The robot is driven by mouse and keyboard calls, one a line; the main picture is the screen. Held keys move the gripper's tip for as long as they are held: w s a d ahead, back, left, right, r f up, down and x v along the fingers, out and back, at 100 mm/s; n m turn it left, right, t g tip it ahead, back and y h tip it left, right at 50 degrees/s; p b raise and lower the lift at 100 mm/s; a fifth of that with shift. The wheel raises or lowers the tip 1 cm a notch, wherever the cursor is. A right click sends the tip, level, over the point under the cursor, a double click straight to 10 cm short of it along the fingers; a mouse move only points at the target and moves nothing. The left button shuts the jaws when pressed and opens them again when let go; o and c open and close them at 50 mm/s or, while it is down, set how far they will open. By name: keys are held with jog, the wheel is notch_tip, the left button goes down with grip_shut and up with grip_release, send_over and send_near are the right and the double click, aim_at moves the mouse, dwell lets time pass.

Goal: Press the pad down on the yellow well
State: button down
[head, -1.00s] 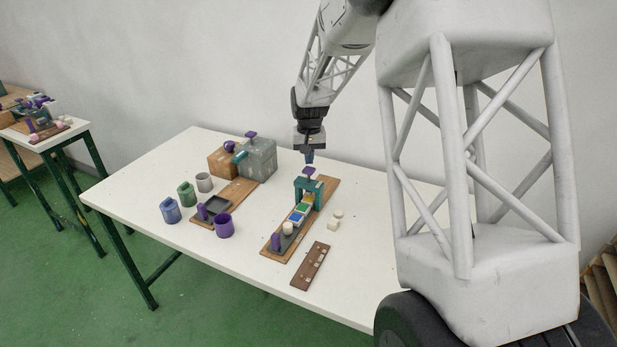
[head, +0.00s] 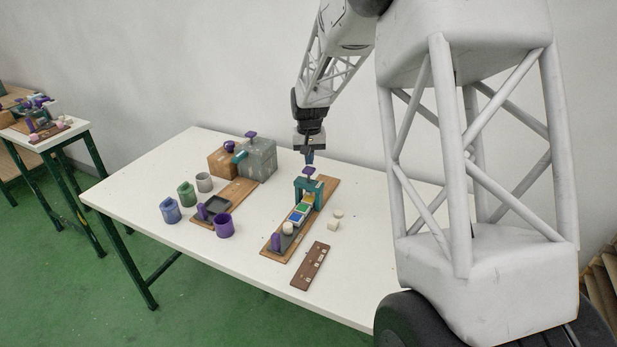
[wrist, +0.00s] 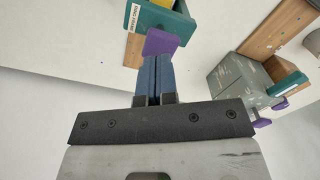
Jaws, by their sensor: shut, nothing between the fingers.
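A teal press frame (head: 301,185) with a purple knob (head: 309,171) on top stands over a dark tray on a wooden board (head: 329,185). In the tray, a green well (head: 302,208) and a blue well (head: 296,217) show in front of the frame. In the wrist view, a yellow patch (wrist: 194,2) shows beyond the teal frame (wrist: 160,20). The pad's underside is hidden. My gripper (head: 310,161) is shut and empty, pointing down just above the knob. In the wrist view, its blue fingertips (wrist: 158,60) overlap the edge of the purple knob (wrist: 165,42); I cannot tell whether they touch.
A cream round piece (head: 288,228) and a purple post (head: 276,241) are at the tray's near end. Cream blocks (head: 335,219) and a brown strip (head: 310,266) lie to the right.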

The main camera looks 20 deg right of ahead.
aim_at(309, 169)
jog(key=shift+f, duration=2.25)
jog(key=shift+r, duration=2.35)
jog(key=shift+r, duration=0.15)
jog(key=shift+r, duration=2.35)
